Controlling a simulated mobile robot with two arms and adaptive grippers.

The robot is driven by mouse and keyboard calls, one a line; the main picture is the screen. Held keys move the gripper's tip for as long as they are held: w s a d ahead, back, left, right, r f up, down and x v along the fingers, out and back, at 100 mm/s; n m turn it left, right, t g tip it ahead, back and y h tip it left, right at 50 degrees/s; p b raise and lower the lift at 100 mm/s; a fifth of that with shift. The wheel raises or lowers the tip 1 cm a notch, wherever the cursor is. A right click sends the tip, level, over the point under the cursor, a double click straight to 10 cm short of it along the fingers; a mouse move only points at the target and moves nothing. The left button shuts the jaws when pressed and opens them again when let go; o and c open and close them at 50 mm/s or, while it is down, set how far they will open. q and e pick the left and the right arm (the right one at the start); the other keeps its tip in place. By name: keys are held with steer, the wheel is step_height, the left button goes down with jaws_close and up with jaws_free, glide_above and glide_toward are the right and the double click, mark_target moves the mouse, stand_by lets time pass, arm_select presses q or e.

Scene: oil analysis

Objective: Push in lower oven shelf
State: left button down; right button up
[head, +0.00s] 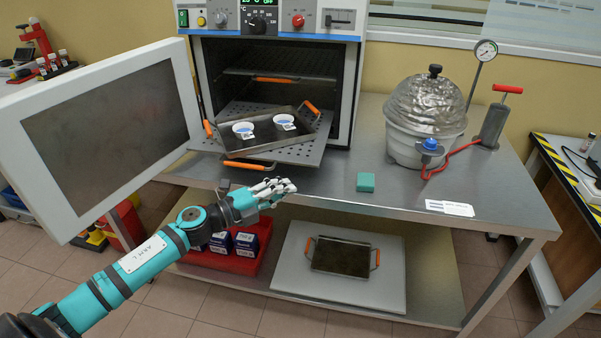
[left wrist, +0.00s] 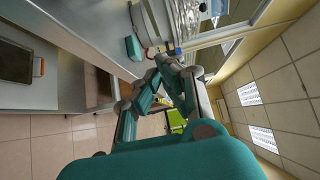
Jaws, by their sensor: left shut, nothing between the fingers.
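The oven (head: 270,12) stands on the steel table with its door (head: 112,130) swung wide open to the left. The perforated lower shelf (head: 303,153) sticks out of the oven's front, with an orange handle (head: 246,164) at its front edge. A dark tray (head: 262,143) with orange handles rests on it, holding two white cups (head: 243,130). Another shelf (head: 280,74) sits inside, higher up. My left gripper (head: 283,188) is shut and empty, just in front of and below the protruding shelf. It also shows in the left wrist view (left wrist: 167,62). My right gripper is not in view.
A silvery covered vessel (head: 425,105) and a hand pump (head: 493,122) stand right of the oven. A teal block (head: 365,182) lies near the table's front edge. Below, a second tray (head: 341,257) lies on a white board, beside a red bin (head: 215,262).

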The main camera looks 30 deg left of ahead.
arm_select(q)
steer(key=w, duration=0.6)
steer(key=shift+w+d, duration=0.4)
steer(key=shift+d, duration=0.05)
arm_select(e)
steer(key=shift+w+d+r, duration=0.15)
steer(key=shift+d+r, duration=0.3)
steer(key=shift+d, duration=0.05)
